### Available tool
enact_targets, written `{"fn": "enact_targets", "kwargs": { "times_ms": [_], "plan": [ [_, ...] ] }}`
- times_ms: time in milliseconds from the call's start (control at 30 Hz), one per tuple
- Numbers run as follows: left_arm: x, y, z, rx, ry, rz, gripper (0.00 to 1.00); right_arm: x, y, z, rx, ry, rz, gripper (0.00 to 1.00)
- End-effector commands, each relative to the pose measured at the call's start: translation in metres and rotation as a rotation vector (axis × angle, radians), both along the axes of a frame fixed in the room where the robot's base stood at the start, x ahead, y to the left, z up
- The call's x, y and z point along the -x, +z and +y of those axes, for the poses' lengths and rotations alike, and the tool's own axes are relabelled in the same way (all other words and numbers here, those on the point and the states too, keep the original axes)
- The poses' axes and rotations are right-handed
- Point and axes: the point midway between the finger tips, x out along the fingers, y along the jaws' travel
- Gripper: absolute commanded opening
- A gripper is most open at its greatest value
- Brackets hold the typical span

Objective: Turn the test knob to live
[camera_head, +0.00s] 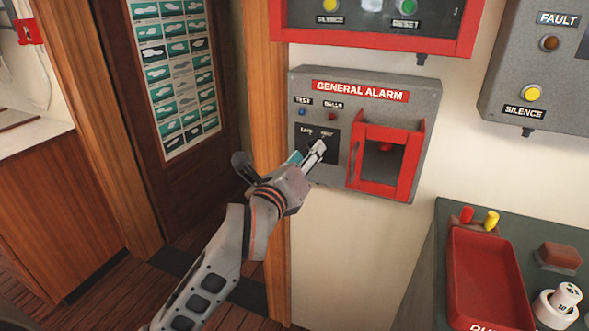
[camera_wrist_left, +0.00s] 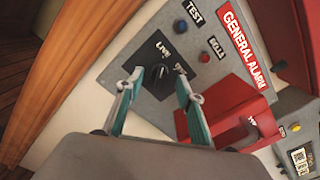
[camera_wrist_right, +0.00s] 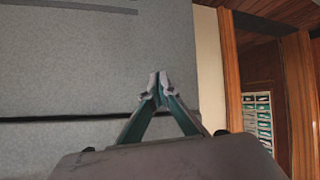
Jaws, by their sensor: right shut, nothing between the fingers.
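The grey general alarm box (camera_head: 345,92) hangs on the wall. Its black knob (camera_wrist_left: 157,76) sits on a dark square plate (camera_head: 308,146) with two small white labels, too small to read surely. My left gripper (camera_head: 317,152) is at this plate and hides the knob in the head view. In the left wrist view my left gripper (camera_wrist_left: 160,84) is open, with one teal finger on each side of the knob; I cannot tell whether they touch it. My right gripper (camera_wrist_right: 158,86) is shut and empty, and shows only in the right wrist view.
A red frame (camera_head: 397,135) sticks out of the box right of the plate, close to my left fingers. A blue button (camera_head: 302,112) and a red button (camera_head: 331,116) lie above. A console with a red tray (camera_head: 487,265) stands lower right.

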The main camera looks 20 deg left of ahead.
Motion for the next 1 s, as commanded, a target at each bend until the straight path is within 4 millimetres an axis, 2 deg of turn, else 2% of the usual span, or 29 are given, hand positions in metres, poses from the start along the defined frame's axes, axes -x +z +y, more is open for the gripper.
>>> {"fn": "enact_targets", "kwargs": {
  "times_ms": [300,500,667,1000],
  "plan": [
    [0.065,0.0,0.002,0.002,-0.001,0.0,0.37,0.0,-0.001,0.0,-0.001,-0.002,0.001,0.0],
    [0.09,0.0,0.003,0.0,-0.001,0.0,0.37,0.0,-0.001,0.0,0.0,-0.002,0.002,0.0],
    [0.097,0.0,0.003,0.0,0.0,0.0,0.37,0.0,-0.001,0.0,0.0,-0.002,0.002,0.0],
    [0.097,0.0,0.003,0.0,0.001,-0.001,0.37,0.001,-0.001,0.0,0.0,-0.002,0.002,0.0]
  ]
}}
